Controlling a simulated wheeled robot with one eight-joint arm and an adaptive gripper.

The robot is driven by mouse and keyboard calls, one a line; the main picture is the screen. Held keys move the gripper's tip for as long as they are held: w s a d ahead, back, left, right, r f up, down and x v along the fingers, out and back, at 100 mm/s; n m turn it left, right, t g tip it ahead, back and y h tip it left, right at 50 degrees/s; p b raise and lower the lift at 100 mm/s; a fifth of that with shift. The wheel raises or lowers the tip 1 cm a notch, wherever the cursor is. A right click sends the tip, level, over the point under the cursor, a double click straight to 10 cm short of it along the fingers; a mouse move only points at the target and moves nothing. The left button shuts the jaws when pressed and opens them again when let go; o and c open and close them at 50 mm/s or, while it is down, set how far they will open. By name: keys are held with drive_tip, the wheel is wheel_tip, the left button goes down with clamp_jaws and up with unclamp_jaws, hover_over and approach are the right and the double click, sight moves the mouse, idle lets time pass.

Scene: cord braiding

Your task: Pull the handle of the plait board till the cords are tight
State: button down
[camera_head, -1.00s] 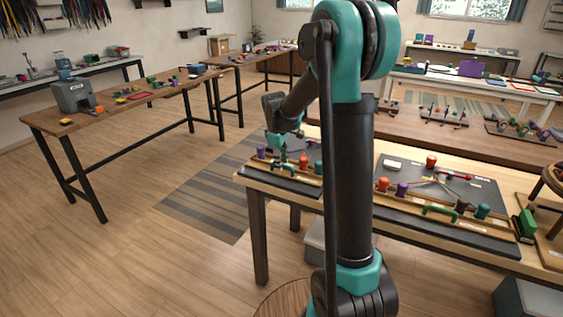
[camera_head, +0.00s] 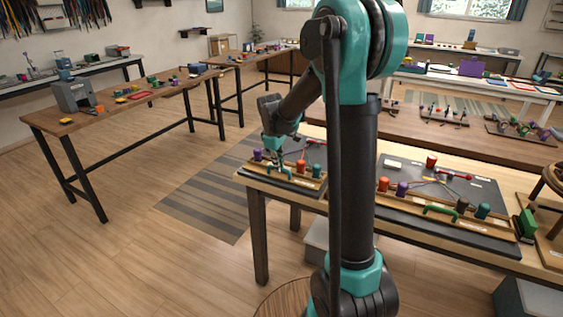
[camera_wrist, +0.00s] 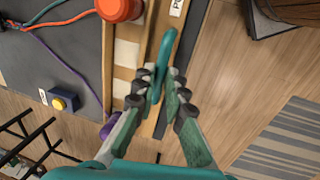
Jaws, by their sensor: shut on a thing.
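The plait board (camera_head: 310,184) lies at the left end of the near table. Its teal handle (camera_wrist: 166,50) shows in the wrist view, standing along the board's wooden front strip (camera_wrist: 126,55). My gripper (camera_wrist: 164,82) is shut on this handle, a finger on either side. In the head view my gripper (camera_head: 279,168) is low over the board's front edge. An orange-red peg (camera_wrist: 118,8) and a partly hidden purple peg (camera_wrist: 108,130) stand on the strip. A red cord (camera_wrist: 62,21), a teal cord (camera_wrist: 45,12) and a purple cord (camera_wrist: 62,62) run over the dark mat; the purple one bends gently.
A small blue box with a yellow button (camera_wrist: 58,103) sits on the mat. A second board with a green handle (camera_head: 440,210) stands to the right on the same table. Floor (camera_wrist: 235,75) is open beyond the board's front edge.

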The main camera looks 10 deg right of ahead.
drive_tip(key=shift+s+a, duration=0.65)
drive_tip(key=shift+s, duration=0.25)
drive_tip(key=c, duration=1.6)
unclamp_jaws()
drive_tip(key=shift+a, duration=0.1)
drive_tip(key=r, duration=0.4)
drive_tip(key=s+a+r, duration=0.1)
drive_tip(key=r, duration=0.3)
drive_tip(key=s+r, duration=0.1)
drive_tip(key=r, duration=0.2)
drive_tip(key=shift+a+r, duration=0.15)
drive_tip(key=shift+r, duration=0.25)
drive_tip(key=s+d+f+m, duration=0.3)
drive_tip(key=s+f, duration=0.3)
drive_tip(key=s, duration=0.2)
drive_tip(key=s+d+f+m+t+y, duration=0.1)
drive_tip(key=s+d+f+m, duration=0.1)
drive_tip(key=s+f+m, duration=0.2)
drive_tip(key=s+d+f+m+t, duration=0.1)
drive_tip(key=s+d+f+m, duration=0.2)
drive_tip(key=s+f, duration=0.4)
drive_tip(key=shift+s+d+f+m, duration=0.1)
drive_tip(key=shift+s+f+m, duration=0.05)
drive_tip(key=shift+s, duration=0.7)
drive_tip(key=shift+s+d+f+m, duration=0.1)
drive_tip(key=shift+s+d, duration=0.05)
drive_tip(key=shift+s, duration=0.65)
drive_tip(key=shift+s+d+f+m, duration=0.1)
drive_tip(key=shift+s+f+m, duration=0.05)
drive_tip(key=shift+s, duration=0.7)
